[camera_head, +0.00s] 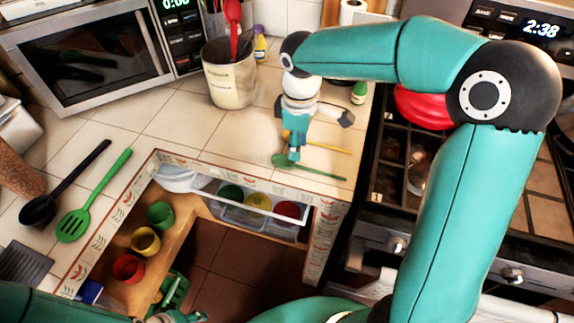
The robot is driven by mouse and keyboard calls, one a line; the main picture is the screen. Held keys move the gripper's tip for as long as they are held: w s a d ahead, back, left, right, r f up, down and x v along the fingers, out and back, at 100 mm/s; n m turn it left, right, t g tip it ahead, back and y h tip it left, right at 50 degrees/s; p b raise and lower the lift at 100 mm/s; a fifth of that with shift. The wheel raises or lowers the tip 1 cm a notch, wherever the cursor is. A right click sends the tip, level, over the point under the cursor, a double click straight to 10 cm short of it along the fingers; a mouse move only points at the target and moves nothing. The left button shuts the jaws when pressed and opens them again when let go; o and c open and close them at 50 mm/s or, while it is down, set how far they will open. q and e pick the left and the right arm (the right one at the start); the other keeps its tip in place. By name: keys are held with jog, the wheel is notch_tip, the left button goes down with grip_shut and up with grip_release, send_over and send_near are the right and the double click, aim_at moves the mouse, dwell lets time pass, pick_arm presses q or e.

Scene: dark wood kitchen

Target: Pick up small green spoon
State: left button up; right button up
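The small green spoon (318,171) lies on the tiled counter near its front edge, with its bowl to the left and its thin handle running right. My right gripper (295,156) reaches down from above, with its tips at the spoon near the bowl and hiding a small part of it. Whether the tips are closed around the spoon is too small to tell. A yellow utensil (328,146) lies just behind the spoon. My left gripper (185,317) shows only partly at the bottom edge, away from the spoon, and its fingers cannot be made out.
A large green slotted spatula (75,224) and a black ladle (40,210) lie on the left counter. A utensil crock (230,85) and small bottles stand behind. The stove (385,200) is at right. Below the counter is an open drawer (262,228) with coloured cups.

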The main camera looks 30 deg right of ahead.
aim_at(299, 166)
jog(key=shift+s+f, duration=0.1)
jog(key=shift+f, duration=0.7)
jog(key=shift+d+f+p, duration=0.2)
jog(key=shift+f+p, duration=0.05)
jog(key=shift+f, duration=1.15)
jog(key=shift+d+f+p, duration=0.2)
jog(key=shift+f, duration=1.15)
grip_shut()
